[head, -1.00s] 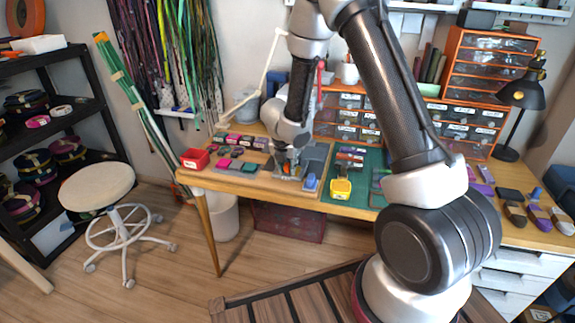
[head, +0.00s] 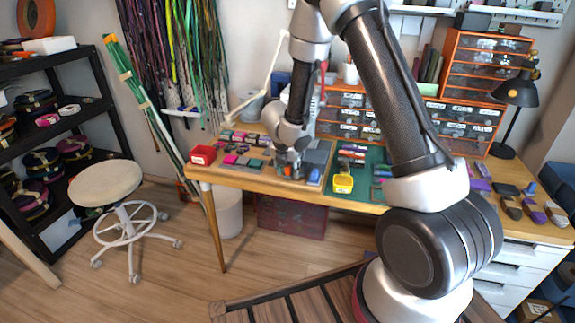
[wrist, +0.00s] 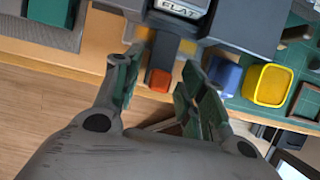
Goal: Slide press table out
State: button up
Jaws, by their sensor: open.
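The press (wrist: 178,10), grey with a "FLAT" label, stands on the wooden workbench at the top of the wrist view. A narrow grey tongue (wrist: 163,50), which looks like part of the press table, reaches out from under it and ends in an orange-red knob (wrist: 159,80). My gripper (wrist: 157,72) is open, with one finger on each side of the knob; I cannot tell whether either finger touches it. In the head view my gripper (head: 290,170) is over the bench's front edge, at the press, and hides much of it.
A blue block (wrist: 224,74) and a yellow tray (wrist: 268,84) lie close to the right of my gripper. A red box (head: 203,155) sits at the bench's left end. A white stool (head: 105,185) stands on the floor at left.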

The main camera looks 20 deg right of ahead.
jog(key=v, duration=1.2)
jog(key=shift+f, duration=0.1)
jog(key=s+d+r+m+g+h, duration=0.1)
jog(key=s+d+r+m, duration=0.1)
jog(key=s+d+m, duration=0.35)
jog(key=s+d+r+m+g, duration=0.2)
jog(key=s+m, duration=0.4)
jog(key=m, duration=0.3)
jog(key=s+d+r+m+t+y, duration=0.1)
jog(key=s+d+r+m+t, duration=0.1)
jog(key=s+r+m, duration=0.5)
jog(key=s+d+r+m+t+y, duration=0.1)
jog(key=s+d+r+m+y, duration=0.1)
jog(key=s+r+m, duration=0.5)
jog(key=s+d+r, duration=0.1)
jog(key=s, duration=0.4)
jog(key=shift+s+r+m+t, duration=0.35)
jog(key=shift+s+t, duration=0.05)
